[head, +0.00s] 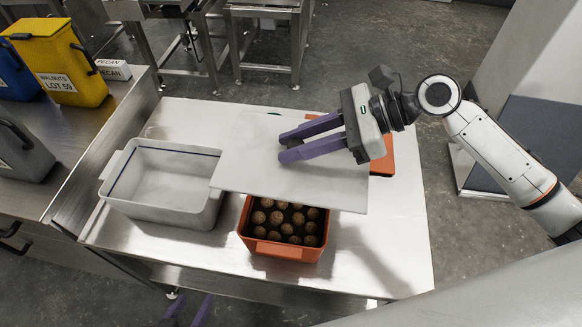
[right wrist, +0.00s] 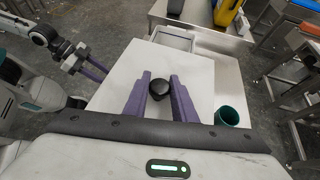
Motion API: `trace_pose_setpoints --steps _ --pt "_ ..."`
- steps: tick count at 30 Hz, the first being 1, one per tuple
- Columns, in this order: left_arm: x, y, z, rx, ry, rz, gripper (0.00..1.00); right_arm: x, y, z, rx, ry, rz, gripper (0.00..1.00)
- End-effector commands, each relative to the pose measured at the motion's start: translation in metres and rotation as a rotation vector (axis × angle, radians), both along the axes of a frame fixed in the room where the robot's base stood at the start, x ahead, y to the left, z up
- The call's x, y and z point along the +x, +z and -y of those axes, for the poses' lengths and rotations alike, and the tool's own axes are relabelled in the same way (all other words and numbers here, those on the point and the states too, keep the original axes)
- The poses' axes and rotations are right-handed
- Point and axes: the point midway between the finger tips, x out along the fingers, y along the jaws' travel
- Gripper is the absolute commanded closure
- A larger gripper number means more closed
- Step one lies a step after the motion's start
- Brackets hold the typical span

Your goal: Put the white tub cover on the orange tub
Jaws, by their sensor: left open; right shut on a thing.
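The white tub cover (head: 250,165) is a flat pale plate held by its black knob (right wrist: 168,88) between the purple fingers of my right gripper (head: 283,147). It hangs over the back of the orange tub (head: 275,250) and hides that part of it. The tub's front shows, with several round brown pieces inside. The cover's left edge overlaps the right rim of a white tub. My left gripper (head: 188,312) is open and empty at the bottom edge of the head view; its fingers also show in the right wrist view (right wrist: 88,70).
The open, empty white tub (head: 150,200) stands left of the orange tub. An orange flat thing (head: 383,158) lies partly hidden behind my right gripper. A teal cup (right wrist: 228,117) stands near the cover. The table's right front is clear.

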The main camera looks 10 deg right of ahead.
Motion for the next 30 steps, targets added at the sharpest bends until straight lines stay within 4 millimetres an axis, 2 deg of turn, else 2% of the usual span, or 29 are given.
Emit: trace_pose_setpoints --steps 1,4,13,20,27,30 --pt "0.001 0.011 -0.002 0.003 0.003 -0.001 0.59 0.003 0.006 -0.004 -0.001 0.014 -0.001 1.0" --pt "0.002 0.013 -0.003 0.006 0.006 0.0 0.59 0.005 0.0 -0.009 0.001 0.034 0.001 1.0" --pt "0.004 0.004 -0.003 0.003 0.007 0.003 0.59 0.004 -0.055 -0.011 0.002 0.042 -0.004 1.0" --pt "0.002 0.001 -0.001 0.003 0.005 -0.003 0.59 0.004 -0.073 -0.01 0.002 0.041 -0.001 1.0" --pt "-0.001 -0.005 -0.001 0.001 0.004 -0.009 0.59 0.004 -0.104 -0.01 0.002 0.041 -0.003 1.0" --pt "-0.002 -0.005 -0.001 0.001 0.003 -0.01 0.59 0.004 -0.104 -0.01 0.001 0.042 0.0 1.0"
